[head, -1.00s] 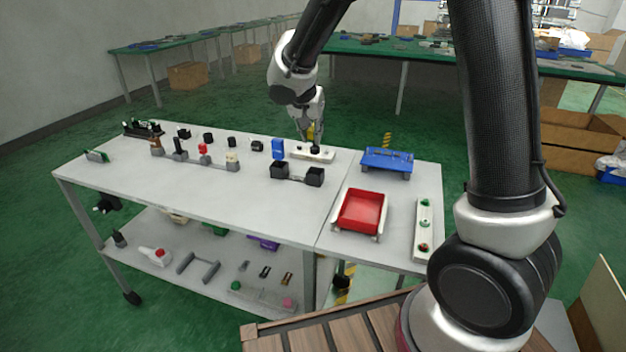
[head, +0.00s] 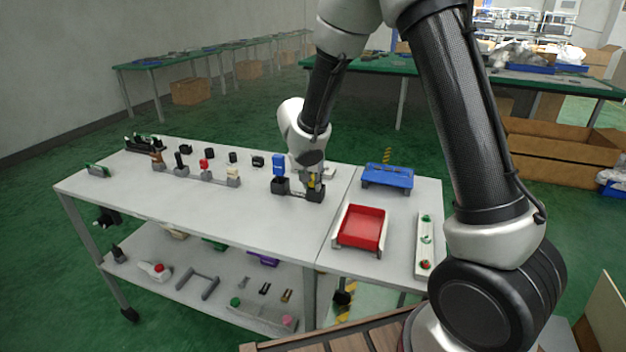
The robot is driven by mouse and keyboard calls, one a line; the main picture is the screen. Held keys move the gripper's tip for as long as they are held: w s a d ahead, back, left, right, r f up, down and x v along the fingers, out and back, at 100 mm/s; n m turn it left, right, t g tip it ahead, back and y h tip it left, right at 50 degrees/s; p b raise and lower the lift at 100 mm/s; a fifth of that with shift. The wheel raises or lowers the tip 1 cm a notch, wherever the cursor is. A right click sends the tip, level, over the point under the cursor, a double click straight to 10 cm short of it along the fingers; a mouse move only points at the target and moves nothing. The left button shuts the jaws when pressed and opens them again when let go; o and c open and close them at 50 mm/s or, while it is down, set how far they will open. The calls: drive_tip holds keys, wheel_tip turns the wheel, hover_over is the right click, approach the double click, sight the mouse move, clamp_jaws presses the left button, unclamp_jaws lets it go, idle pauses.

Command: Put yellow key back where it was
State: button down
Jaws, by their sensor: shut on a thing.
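My gripper (head: 314,184) points down at the right black box (head: 316,197) of a two-box holder on the white table. It is shut on the yellow key (head: 311,184), of which only a small yellow patch shows between the fingers. The key is at or just above the mouth of that box; I cannot tell whether it is inside. The left black box (head: 280,187) is joined to the right one by a low bar. The arm partly hides the white fixture behind.
A blue block (head: 279,164) stands close left of the arm. A blue tray (head: 387,176) and a red tray (head: 361,228) are to the right, with a white button strip (head: 424,244) beyond. Several small lever fixtures line the left. The table's front middle is clear.

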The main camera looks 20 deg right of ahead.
drive_tip(key=shift+f, duration=0.1)
drive_tip(key=c, duration=1.3)
unclamp_jaws()
drive_tip(key=shift+c, duration=0.2)
